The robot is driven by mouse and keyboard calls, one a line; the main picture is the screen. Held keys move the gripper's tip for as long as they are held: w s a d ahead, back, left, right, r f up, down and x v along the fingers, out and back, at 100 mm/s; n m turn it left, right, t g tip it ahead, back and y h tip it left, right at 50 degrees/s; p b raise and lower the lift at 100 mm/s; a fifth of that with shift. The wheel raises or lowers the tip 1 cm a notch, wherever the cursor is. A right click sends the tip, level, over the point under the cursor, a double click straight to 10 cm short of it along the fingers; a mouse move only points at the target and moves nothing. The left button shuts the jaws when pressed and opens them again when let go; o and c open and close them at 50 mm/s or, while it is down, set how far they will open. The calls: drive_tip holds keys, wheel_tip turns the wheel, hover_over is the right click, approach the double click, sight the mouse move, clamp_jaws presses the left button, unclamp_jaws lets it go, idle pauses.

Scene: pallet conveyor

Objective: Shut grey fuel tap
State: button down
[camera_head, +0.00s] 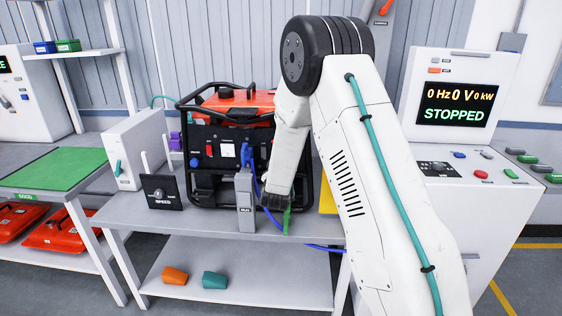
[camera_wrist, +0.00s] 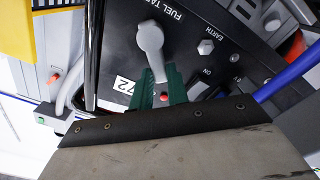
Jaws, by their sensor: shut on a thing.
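The grey fuel tap (camera_wrist: 150,38) shows in the wrist view on the black panel of the generator (camera_wrist: 233,38), beside the "FUEL TAP" lettering. Its lever points down in the picture, towards my gripper. The green fingers of my gripper (camera_wrist: 159,88) are closed around the lever's free end. In the head view my gripper (camera_head: 286,215) is low in front of the right part of the generator (camera_head: 205,140). The tap is hidden behind my arm there.
A grey post (camera_head: 244,205) with a blue plug (camera_head: 246,155) stands close left of my gripper. A blue cable (camera_wrist: 290,75) runs at the right of the wrist view. A control console (camera_head: 455,100) reads "STOPPED". The bench (camera_head: 180,222) front is partly clear.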

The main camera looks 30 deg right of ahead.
drive_tip(key=c, duration=1.4)
unclamp_jaws()
drive_tip(key=shift+o, duration=0.2)
drive_tip(key=v, duration=0.7)
drive_tip(key=shift+s+a, duration=0.3)
